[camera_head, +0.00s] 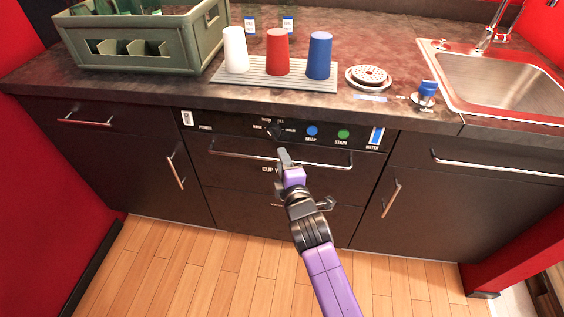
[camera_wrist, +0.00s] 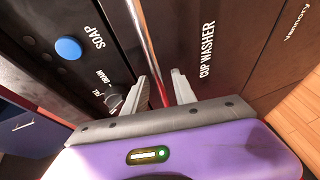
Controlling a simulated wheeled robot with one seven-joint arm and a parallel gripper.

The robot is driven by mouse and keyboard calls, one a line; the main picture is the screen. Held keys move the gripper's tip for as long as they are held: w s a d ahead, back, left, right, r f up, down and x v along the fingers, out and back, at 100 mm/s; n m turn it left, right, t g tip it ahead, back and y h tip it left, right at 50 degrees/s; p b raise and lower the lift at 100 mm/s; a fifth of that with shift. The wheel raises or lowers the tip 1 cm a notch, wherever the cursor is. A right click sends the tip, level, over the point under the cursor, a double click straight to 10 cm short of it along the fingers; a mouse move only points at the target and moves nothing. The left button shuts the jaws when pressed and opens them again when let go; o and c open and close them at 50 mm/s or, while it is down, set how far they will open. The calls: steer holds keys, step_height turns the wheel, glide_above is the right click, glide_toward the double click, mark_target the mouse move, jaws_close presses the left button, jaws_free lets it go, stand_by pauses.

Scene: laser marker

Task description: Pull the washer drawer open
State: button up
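The washer drawer (camera_head: 232,172) is the dark front marked "CUP WASHER", under the control panel, and looks flush with the cabinets. Its long metal bar handle (camera_head: 235,155) runs across the top of the drawer front. My gripper (camera_head: 284,156) is at the middle of this handle and hides part of it and of the label. In the wrist view, my gripper (camera_wrist: 164,80) has its two fingers apart, with the handle bar (camera_wrist: 150,45) running through the gap between them. I cannot tell whether either finger touches the bar.
The control panel (camera_head: 215,125) above has a knob, a blue SOAP button (camera_head: 312,131) and a green START button (camera_head: 343,134). A lower handle (camera_head: 325,204) is partly behind my arm. White, red and blue cups stand on a grey rack (camera_head: 300,82) on the counter. The wooden floor (camera_head: 180,270) is clear.

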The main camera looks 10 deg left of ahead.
steer(key=shift+w+a, duration=0.15)
steer(key=shift+w, duration=0.25)
steer(key=shift+c, duration=0.2)
jaws_close()
steer(key=shift+f, duration=0.1)
stand_by(1.0)
